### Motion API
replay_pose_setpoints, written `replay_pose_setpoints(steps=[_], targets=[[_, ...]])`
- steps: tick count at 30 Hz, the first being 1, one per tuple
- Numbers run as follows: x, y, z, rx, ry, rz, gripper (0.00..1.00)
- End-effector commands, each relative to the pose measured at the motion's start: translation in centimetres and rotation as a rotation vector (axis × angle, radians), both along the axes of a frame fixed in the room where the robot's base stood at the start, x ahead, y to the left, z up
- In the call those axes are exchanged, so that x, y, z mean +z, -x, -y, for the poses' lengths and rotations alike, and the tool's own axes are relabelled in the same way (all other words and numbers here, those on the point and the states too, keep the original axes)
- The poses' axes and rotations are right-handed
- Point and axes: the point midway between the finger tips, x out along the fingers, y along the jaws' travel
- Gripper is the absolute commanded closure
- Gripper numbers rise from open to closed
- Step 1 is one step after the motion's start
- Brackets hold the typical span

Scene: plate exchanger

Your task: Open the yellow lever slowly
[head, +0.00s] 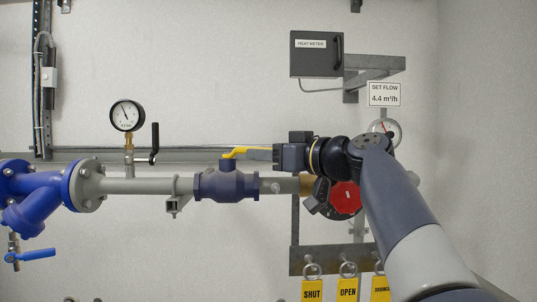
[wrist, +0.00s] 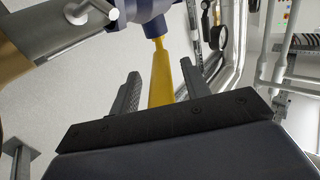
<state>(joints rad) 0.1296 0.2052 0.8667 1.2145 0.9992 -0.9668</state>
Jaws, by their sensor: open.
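The yellow lever (head: 237,152) sits on top of the dark blue ball valve (head: 226,183) in the pipe and points right, along the pipe. My gripper (head: 252,154) reaches the lever from the right in the head view and hides its far end. In the wrist view the yellow lever (wrist: 162,75) runs between the two black fingers of my gripper (wrist: 160,82). The fingers are open, with a gap on each side of the lever. The valve body (wrist: 145,12) shows at the top of the wrist view.
A pressure gauge (head: 127,116) with a black-handled cock (head: 154,143) stands left of the valve. Yellow tags (head: 347,289) hang below on a bracket. A heat meter box (head: 316,54) and a set-flow sign (head: 384,94) are above.

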Motion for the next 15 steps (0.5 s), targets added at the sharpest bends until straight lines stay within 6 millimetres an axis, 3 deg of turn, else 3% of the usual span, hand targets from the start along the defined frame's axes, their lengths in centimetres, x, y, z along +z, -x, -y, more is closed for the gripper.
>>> replay_pose_setpoints(steps=[8,15], targets=[[-0.1,0.5,0.5,-0.001,0.001,0.0,0.55],[-0.2,3.4,3.5,-0.006,0.0,0.001,0.55]])
